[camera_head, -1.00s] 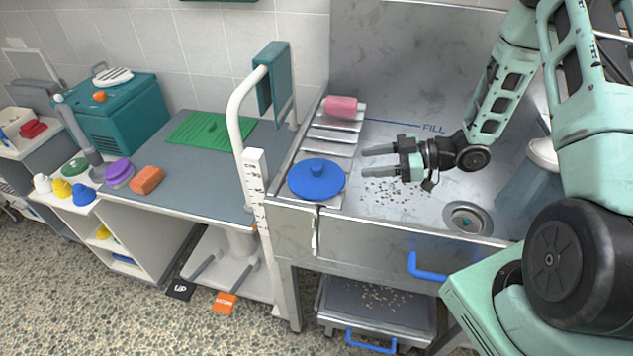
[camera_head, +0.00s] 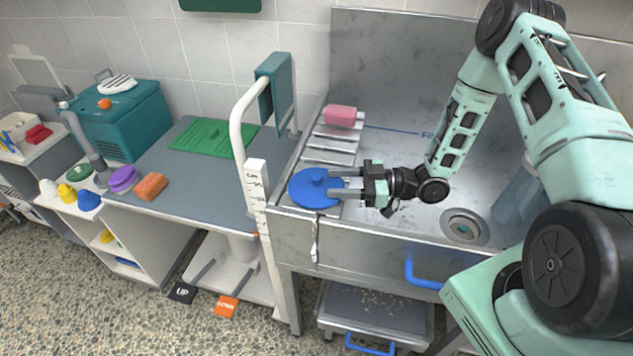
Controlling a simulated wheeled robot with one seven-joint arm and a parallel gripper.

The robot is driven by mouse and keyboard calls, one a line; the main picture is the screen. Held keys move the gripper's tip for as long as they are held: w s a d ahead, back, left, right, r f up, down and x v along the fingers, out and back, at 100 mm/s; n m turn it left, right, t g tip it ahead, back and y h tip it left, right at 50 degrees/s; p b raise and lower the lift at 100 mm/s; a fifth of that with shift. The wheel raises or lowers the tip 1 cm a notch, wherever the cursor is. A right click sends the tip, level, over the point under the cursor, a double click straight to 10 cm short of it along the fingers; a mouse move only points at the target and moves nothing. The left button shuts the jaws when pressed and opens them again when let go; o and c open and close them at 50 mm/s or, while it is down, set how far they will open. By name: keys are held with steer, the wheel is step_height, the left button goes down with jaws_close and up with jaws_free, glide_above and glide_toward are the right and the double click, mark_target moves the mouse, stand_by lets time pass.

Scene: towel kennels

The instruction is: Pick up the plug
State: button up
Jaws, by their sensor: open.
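The plug (camera_head: 304,188) is a round blue disc with a small knob on top. It lies at the left end of the steel tub, at the foot of the slatted ledge. My gripper (camera_head: 331,182) is open and points left, with its two fingertips over the plug's right part, close to the knob. The fingers hide some of the plug's right edge. I cannot tell whether they touch it.
A pink block (camera_head: 341,115) rests on the top slat (camera_head: 336,133) behind the plug. A white post with a ruler (camera_head: 257,190) stands left of the tub. The drain (camera_head: 463,226) is at the right front. The grey table (camera_head: 195,175) is further left.

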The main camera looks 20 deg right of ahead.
mark_target(316, 179)
steer(key=shift+r+p+x, duration=0.2)
steer(key=shift+p+x, duration=0.2)
steer(key=shift+x, duration=0.5)
steer(key=shift+r+p+x, duration=0.15)
steer(key=shift+p+x, duration=0.3)
steer(key=shift+x, duration=0.5)
steer(key=shift+r+p+x, duration=0.2)
steer(key=shift+p+x, duration=0.2)
steer(key=shift+x, duration=0.5)
steer(key=shift+w+d, duration=0.1)
steer(key=shift+w, duration=0.05)
steer(key=c, duration=1.1)
